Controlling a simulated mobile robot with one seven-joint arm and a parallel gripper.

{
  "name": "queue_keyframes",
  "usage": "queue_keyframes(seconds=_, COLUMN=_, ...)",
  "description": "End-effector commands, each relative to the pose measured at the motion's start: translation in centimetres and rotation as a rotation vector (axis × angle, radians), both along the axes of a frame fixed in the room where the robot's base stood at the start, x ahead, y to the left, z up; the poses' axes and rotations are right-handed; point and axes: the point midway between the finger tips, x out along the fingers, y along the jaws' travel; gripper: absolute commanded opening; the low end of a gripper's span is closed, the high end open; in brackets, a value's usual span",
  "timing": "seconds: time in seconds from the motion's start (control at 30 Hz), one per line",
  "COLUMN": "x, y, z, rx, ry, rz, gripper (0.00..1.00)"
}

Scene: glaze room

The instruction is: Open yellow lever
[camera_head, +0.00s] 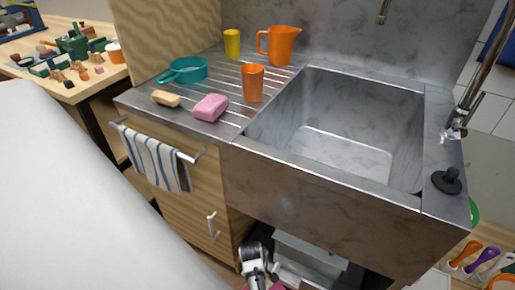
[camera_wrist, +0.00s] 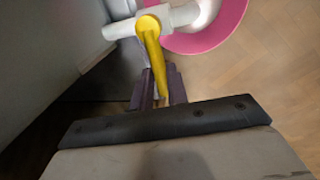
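The yellow lever (camera_wrist: 153,58) sits on a white valve body (camera_wrist: 148,24) in the wrist view. It points down the picture toward my gripper. My gripper (camera_wrist: 160,84) has its two dark fingers close together, one on each side of the lever's free end, with little or no gap showing. It looks shut on the lever, though the contact faces are hidden. In the head view, my wrist (camera_head: 254,262) is low, under the front of the sink; the lever does not show clearly there.
A pink round vessel (camera_wrist: 222,38) lies beyond the valve. Above my gripper is the steel sink (camera_head: 335,190). A cabinet (camera_head: 190,210) with a striped towel (camera_head: 155,160) stands to the left. Wooden floor (camera_wrist: 265,90) is open at the right of the wrist view.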

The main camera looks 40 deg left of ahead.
Motion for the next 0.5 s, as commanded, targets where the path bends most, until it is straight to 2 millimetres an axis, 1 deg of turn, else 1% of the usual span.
queue_keyframes(seconds=0.03, x=-0.01, y=0.0, z=0.0, rx=0.0, ry=0.0, rz=0.0, gripper=0.05)
queue_keyframes(seconds=0.07, x=-0.01, y=0.0, z=0.0, rx=0.0, ry=0.0, rz=0.0, gripper=0.01)
queue_keyframes(seconds=0.1, x=-0.01, y=-0.01, z=0.01, rx=0.0, ry=0.0, rz=0.0, gripper=0.0)
queue_keyframes(seconds=0.5, x=-0.13, y=-0.07, z=0.12, rx=-0.001, ry=0.001, rz=0.021, gripper=0.0)
